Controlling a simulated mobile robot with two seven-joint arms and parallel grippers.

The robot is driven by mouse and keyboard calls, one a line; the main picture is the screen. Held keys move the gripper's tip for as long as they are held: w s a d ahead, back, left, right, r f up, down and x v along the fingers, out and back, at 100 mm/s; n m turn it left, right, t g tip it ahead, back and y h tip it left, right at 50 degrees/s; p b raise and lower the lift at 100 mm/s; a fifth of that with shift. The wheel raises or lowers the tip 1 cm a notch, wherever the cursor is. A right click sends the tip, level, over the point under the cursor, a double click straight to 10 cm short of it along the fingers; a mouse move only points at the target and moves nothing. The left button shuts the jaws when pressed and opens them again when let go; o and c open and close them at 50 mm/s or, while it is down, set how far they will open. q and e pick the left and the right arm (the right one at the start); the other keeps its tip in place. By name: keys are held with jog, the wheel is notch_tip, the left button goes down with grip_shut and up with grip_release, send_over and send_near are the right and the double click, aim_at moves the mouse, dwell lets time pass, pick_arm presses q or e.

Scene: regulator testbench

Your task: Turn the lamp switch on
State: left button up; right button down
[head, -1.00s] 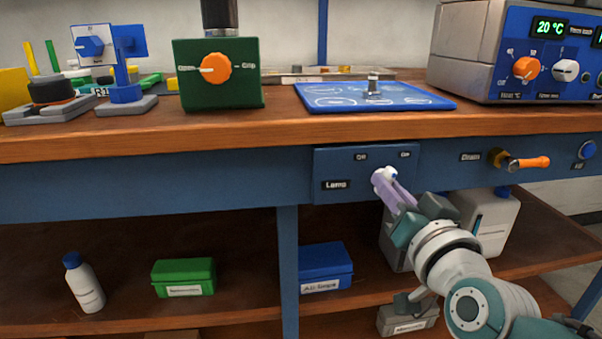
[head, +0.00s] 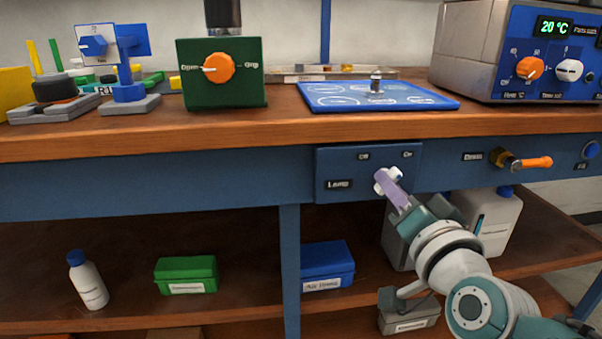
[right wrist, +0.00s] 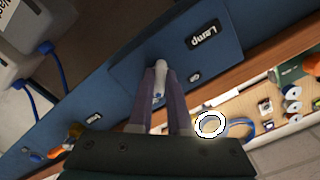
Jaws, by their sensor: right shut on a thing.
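The lamp switch (head: 396,173) is a small white knob on a blue panel (head: 334,166) under the tabletop edge. The panel reads "Lamp" at lower left, with "Off" and "On" labels along its top. The knob's visible part slants up and right, toward the "On" label. My right gripper (head: 387,184) is shut on the knob, its lavender fingers coming from below right and partly hiding it. In the right wrist view the white knob (right wrist: 160,80) sits between the two fingers. My left gripper is not in view.
Right of the panel, an orange-handled drain valve (head: 530,163) sticks out from the bench front. A white canister (head: 497,222) and a blue box (head: 326,266) stand on the shelf below. The bench front left of the panel is clear.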

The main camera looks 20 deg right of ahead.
jog(key=c, duration=0.9)
grip_release()
jog(key=shift+o, duration=0.2)
jog(key=p+v, duration=0.2)
jog(key=v, duration=0.8)
